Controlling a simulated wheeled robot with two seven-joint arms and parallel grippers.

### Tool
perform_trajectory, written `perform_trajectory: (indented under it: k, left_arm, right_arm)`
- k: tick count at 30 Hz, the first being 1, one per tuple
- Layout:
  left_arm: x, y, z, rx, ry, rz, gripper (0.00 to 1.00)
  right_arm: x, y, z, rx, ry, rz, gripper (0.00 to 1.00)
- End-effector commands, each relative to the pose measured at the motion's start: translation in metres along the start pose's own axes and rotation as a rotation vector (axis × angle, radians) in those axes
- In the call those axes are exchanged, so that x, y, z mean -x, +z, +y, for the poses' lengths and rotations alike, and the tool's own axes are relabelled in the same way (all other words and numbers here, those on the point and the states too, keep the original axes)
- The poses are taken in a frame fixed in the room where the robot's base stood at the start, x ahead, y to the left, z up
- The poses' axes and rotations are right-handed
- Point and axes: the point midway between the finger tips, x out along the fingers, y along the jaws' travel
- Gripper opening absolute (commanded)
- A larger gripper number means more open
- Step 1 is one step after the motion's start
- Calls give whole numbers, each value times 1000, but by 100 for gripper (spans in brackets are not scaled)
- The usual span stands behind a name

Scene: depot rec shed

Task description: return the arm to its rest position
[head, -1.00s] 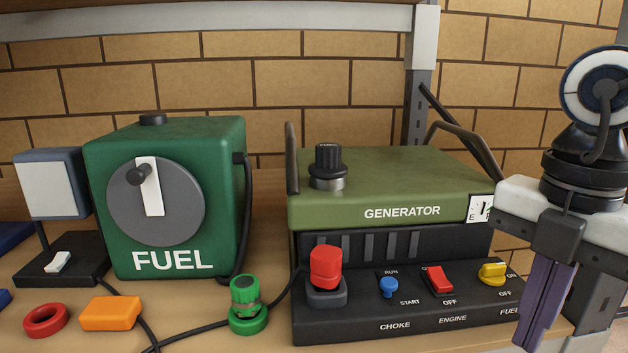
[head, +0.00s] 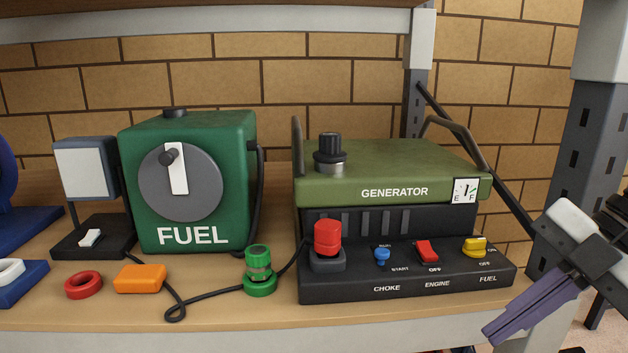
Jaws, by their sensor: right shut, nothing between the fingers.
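My right gripper (head: 497,333) is at the lower right of the head view, in front of the shelf's front right corner. Its purple fingers are together, point down and left, and hold nothing. It is apart from the generator (head: 390,178), whose control panel (head: 405,270) lies to its left. My left gripper is out of view.
A green fuel box (head: 190,215) with a grey dial stands left of the generator. A green connector (head: 259,272), an orange block (head: 140,278) and a red ring (head: 83,285) lie along the front of the shelf (head: 215,312). A metal post (head: 580,150) rises at the right.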

Motion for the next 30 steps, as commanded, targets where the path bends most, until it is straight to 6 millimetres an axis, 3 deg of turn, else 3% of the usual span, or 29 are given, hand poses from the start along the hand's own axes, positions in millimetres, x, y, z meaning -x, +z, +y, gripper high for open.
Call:
perform_trajectory:
  k: [5,9,13,17,21,24,26,30]
  left_arm:
    - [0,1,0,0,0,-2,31]
    - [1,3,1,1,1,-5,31]
    - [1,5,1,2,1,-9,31]
    - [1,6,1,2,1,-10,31]
    - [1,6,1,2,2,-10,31]
    - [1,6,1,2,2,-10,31]
    - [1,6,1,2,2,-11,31]
    - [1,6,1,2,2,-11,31]
  right_arm:
    - [-11,36,7,-107,317,178,0]
    - [-22,81,3,-244,602,251,0]
    - [-42,128,-17,-412,834,250,0]
    - [-76,173,-54,-619,1009,197,0]
    - [-134,203,-109,-873,1113,104,0]
    - [-187,207,-152,-1067,1124,31,0]
    - [-223,200,-178,-1183,1104,-9,0]
    - [-304,162,-223,-1421,1000,-70,0]
